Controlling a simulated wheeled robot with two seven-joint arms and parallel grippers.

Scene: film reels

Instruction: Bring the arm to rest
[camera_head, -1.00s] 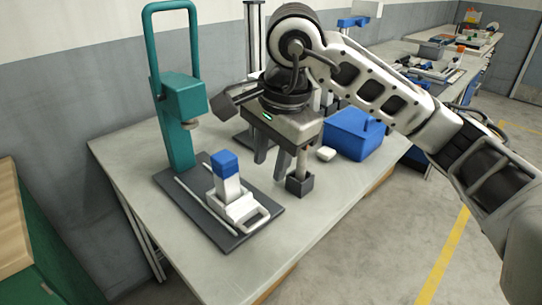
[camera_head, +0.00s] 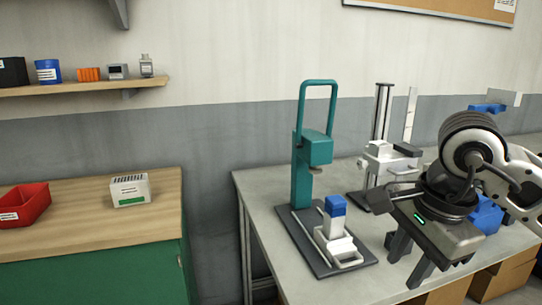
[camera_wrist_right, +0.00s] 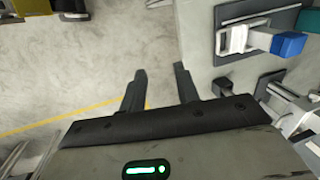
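My right gripper (camera_head: 409,262) is at the right of the head view, in front of the table with the press. In the right wrist view its two dark fingers (camera_wrist_right: 160,72) stand apart with nothing between them, over the concrete floor beside the table edge. My right arm comes in from the right edge of the head view. My left gripper is in neither view.
A teal hand press (camera_head: 303,180) stands on the grey table (camera_head: 262,206), with a blue-topped white block (camera_head: 335,206) on its base. A blue bin (camera_head: 488,218) is partly behind my arm. A wooden-topped bench (camera_head: 90,225) holds a red tray (camera_head: 24,204) and white box (camera_head: 130,190).

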